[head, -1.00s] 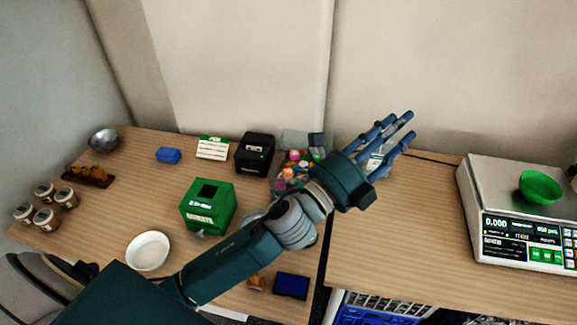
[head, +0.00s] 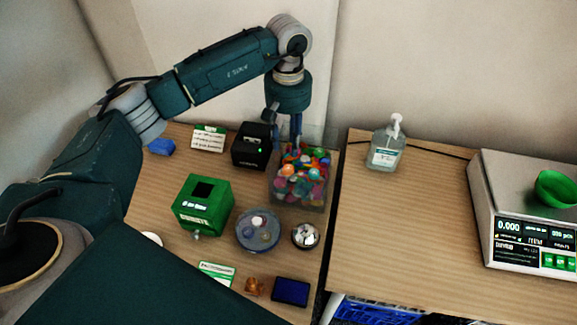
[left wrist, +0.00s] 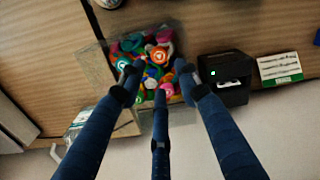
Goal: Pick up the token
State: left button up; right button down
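Brightly coloured round tokens (head: 299,187) fill a clear open bin (head: 301,207) at the right end of the left table. They also show in the left wrist view, where an orange token (left wrist: 158,55) with a white mark lies among several others. I cannot tell which one the task means. My left gripper (head: 284,146) points down at the back part of the bin. In the left wrist view its three fingers (left wrist: 158,79) are spread, with tokens beyond and between the tips and nothing visibly held. Contact with the tokens cannot be told. My right gripper is not in view.
A black printer (head: 249,147) stands left of the bin, and a green box (head: 203,206) is front left. A blue round dish (head: 257,231) and a small dish (head: 305,236) sit in front. A sanitizer bottle (head: 386,146) and a scale (head: 513,185) stand on the right table.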

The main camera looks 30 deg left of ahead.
aim_at(288, 168)
pick_arm(q)
notch_tip(288, 168, down, 4)
jog(key=shift+r+p, duration=0.15)
jog(key=shift+p, duration=0.2)
jog(key=shift+f+p, duration=0.4)
jog(key=shift+f, duration=0.2)
notch_tip(288, 168, down, 4)
jog(key=shift+r+p, duration=0.2)
jog(key=shift+p, duration=0.55)
jog(key=shift+f, duration=0.4)
jog(key=c, duration=0.5)
